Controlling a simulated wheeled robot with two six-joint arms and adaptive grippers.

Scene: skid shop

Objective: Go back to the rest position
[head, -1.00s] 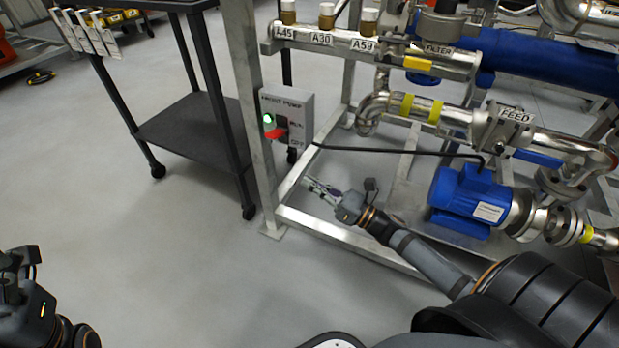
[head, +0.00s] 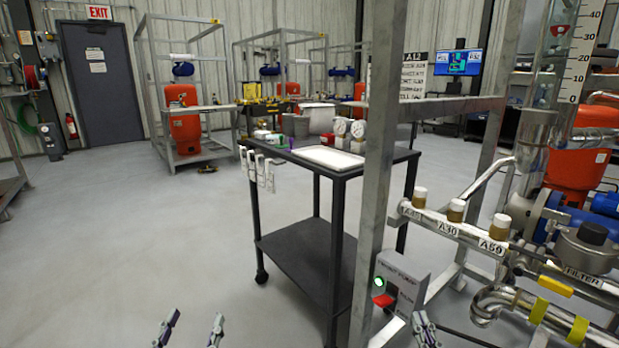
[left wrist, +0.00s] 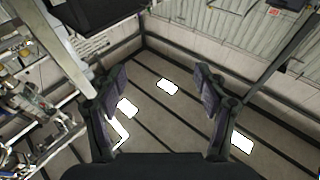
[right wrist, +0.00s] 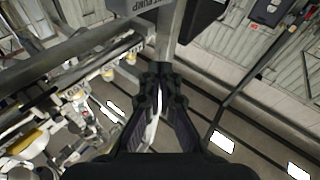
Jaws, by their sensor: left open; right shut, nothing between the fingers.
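My left gripper (head: 190,329) shows at the bottom edge of the head view, its two fingertips well apart with nothing between them. The left wrist view also shows its spread, empty fingers (left wrist: 160,78). My right gripper (head: 425,330) is at the bottom edge of the head view, just right of the grey pump switch box (head: 408,277) in the picture. In the right wrist view its fingers (right wrist: 160,70) are closed together and hold nothing. Both arms behind the fingers are out of the head view.
The switch box has a green light and a red handle, on a steel frame post (head: 376,170). A dark cart (head: 299,240) with a white tray (head: 328,157) stands behind it. Pipes with brown-necked valves (head: 456,210) fill the right. The floor at left (head: 130,260) is clear.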

